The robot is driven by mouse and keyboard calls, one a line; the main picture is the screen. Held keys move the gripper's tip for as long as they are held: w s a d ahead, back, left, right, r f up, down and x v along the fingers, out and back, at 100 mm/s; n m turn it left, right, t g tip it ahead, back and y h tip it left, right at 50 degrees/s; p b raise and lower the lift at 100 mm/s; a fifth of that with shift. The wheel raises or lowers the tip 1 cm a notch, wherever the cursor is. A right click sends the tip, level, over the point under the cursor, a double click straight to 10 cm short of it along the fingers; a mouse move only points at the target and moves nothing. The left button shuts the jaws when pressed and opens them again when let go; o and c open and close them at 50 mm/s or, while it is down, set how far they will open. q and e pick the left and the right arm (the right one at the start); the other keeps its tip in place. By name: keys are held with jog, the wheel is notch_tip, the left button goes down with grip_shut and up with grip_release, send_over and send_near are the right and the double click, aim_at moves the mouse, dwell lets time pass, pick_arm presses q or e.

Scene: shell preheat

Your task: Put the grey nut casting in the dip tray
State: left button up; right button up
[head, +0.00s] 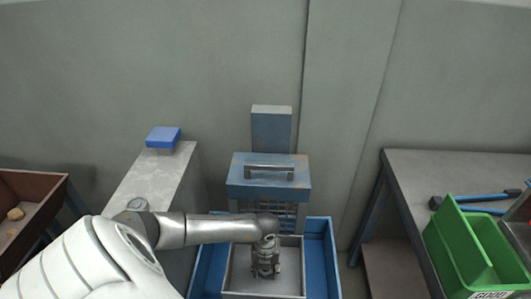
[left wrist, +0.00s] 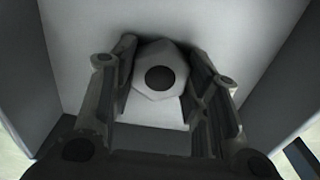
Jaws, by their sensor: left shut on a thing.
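The grey nut casting (left wrist: 160,96) shows in the left wrist view as a pale, many-sided piece with a dark round hole. It sits between the two fingers of my left gripper (head: 266,270), which is shut on it. In the head view the gripper points down inside the dip tray, a grey-lined box with a blue outer rim (head: 326,255). The casting is hidden there by the gripper. Pale tray floor and grey walls surround it in the left wrist view; I cannot tell whether it touches the floor. My right gripper is not in view.
A blue unit with a metal handle (head: 269,173) stands right behind the tray. A grey stand (head: 160,178) with a blue block (head: 163,137) is to the left. A brown bin (head: 28,205) is far left. A green bin (head: 475,250) sits on the right bench (head: 430,170).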

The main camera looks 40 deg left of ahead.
pick_arm(q)
jog(key=o, duration=0.6)
jog(key=shift+f, duration=0.15)
jog(key=o, duration=0.5)
jog(key=shift+c, duration=0.2)
jog(key=shift+r, duration=0.35)
notch_tip(320, 180, up, 12)
jog(key=shift+f, duration=0.15)
